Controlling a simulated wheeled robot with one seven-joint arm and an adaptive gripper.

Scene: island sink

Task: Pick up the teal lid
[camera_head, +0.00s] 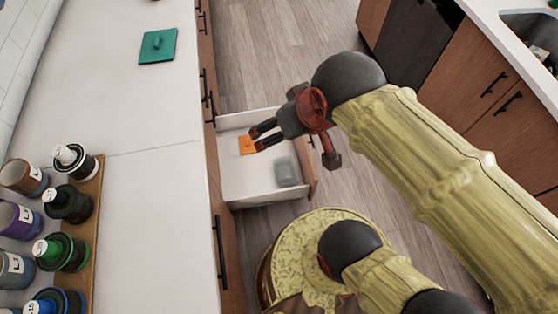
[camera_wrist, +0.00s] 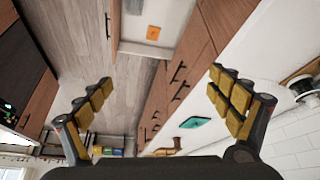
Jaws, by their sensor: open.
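The teal lid (camera_head: 158,46) is a flat square with a small knob, lying on the white counter near its far end. In the wrist view the lid (camera_wrist: 195,122) shows small, between the fingers and nearer the right one. My gripper (camera_head: 256,139) is open and empty, over the open drawer and to the right of the counter, well apart from the lid. In the wrist view both padded fingers of my gripper (camera_wrist: 163,100) are spread wide with nothing between them.
The open drawer (camera_head: 232,187) holds an orange square (camera_head: 247,145) and a greyish clear container (camera_head: 287,171). Several paint jars stand on a wooden board (camera_head: 88,225) at the counter's near left. The counter around the lid is clear. A sink (camera_head: 535,32) is at the far right.

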